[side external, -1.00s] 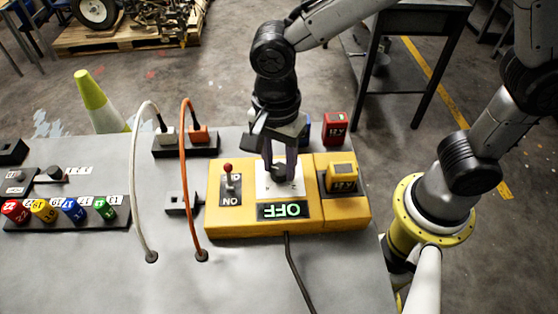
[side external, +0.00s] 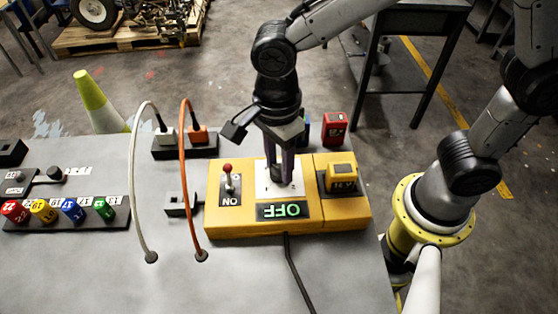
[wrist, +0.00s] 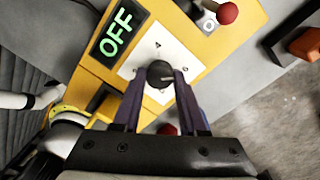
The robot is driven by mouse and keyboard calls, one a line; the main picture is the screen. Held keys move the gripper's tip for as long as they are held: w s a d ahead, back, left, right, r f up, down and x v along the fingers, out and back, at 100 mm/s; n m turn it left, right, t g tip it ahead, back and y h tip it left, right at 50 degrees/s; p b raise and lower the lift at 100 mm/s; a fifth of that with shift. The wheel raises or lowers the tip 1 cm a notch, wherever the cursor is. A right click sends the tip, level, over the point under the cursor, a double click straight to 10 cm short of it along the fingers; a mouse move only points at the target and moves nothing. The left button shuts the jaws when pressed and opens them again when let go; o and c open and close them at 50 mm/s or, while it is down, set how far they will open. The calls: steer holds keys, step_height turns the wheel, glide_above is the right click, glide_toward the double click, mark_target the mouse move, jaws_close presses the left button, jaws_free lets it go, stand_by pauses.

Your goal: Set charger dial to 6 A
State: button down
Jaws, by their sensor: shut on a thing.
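The yellow charger (side external: 235,222) sits on the grey bench in the side external view. Its display (side external: 283,210) reads OFF in green and appears upside down there. The dial is a dark round knob (wrist: 159,73) with a light pointer line on a white plate (wrist: 135,66), seen in the wrist view. Small marks surround the knob; a mark to its right looks like a 6, but they are blurred. The pointer appears to slant toward the right side. My gripper (side external: 281,178) points down over the plate, its purple fingers (wrist: 160,88) shut on the knob from both sides.
A red-tipped toggle switch (side external: 228,180) marked NO or ON stands left of the dial. A yellow battery (side external: 340,177) sits in the charger's right bay, with a red battery (side external: 335,127) behind. White and orange cables (side external: 184,180) arch up to the left.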

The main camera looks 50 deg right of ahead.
mark_target(278, 167)
steer(key=shift+r, duration=0.1)
steer(key=shift+c, duration=2.2)
jaws_free()
step_height(278, 167, up, 14)
steer(key=shift+w, duration=0.25)
